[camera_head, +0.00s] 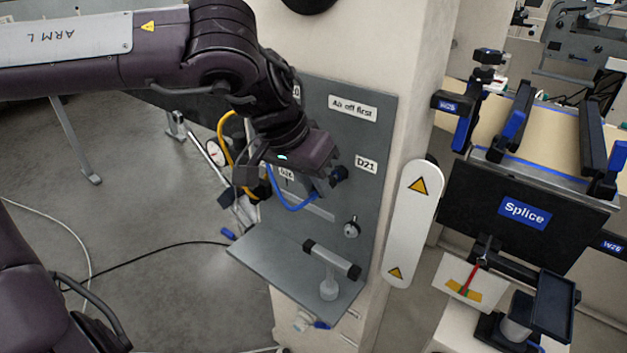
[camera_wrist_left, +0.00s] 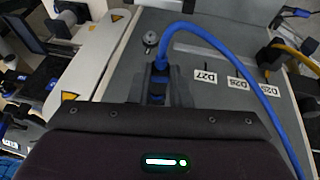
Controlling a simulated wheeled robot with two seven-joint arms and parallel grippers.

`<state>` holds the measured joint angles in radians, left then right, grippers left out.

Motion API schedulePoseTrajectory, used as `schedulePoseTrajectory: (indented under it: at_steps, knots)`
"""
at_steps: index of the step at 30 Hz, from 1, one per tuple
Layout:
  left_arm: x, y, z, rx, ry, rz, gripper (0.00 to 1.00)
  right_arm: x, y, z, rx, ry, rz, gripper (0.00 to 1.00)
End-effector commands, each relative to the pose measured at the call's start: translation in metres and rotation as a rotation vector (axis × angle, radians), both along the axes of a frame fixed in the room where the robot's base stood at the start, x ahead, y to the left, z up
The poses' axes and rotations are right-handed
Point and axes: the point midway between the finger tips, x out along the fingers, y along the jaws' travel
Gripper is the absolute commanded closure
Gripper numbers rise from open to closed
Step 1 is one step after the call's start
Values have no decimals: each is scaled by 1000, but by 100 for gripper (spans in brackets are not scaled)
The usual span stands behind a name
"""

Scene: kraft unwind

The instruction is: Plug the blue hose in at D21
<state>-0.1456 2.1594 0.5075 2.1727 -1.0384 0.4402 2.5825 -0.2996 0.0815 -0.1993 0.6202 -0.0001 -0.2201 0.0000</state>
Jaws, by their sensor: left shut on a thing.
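My left gripper (camera_head: 327,184) is shut on the end of the blue hose (camera_head: 285,203), close to that fitting. The hose loops down and left below the gripper. In the left wrist view the gripper (camera_wrist_left: 158,88) has the blue hose end (camera_wrist_left: 160,62) between its fingers, and the blue hose (camera_wrist_left: 225,47) arcs to the right. Whether the end is seated in a port is hidden. My right gripper is not in view.
A yellow hose (camera_head: 222,130) hangs left of the gripper. A small metal knob (camera_head: 351,228) sits on the panel. A white guard (camera_head: 410,225) with warning triangles stands right; the Splice station (camera_head: 525,212) is beyond.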

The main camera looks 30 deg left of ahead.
Motion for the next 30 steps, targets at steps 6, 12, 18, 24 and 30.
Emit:
schedulePoseTrajectory:
  at_steps: [6,12,18,24,30]
  knots:
    - [3,0,0,1,1,-1,100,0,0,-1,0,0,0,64]
    - [4,-1,0,0,0,-1,100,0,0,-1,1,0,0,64]
    - [4,-1,0,0,0,0,100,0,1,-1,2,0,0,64]
    - [6,-1,0,-1,0,0,75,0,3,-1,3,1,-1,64]
    - [6,-1,0,0,0,0,57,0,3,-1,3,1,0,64]
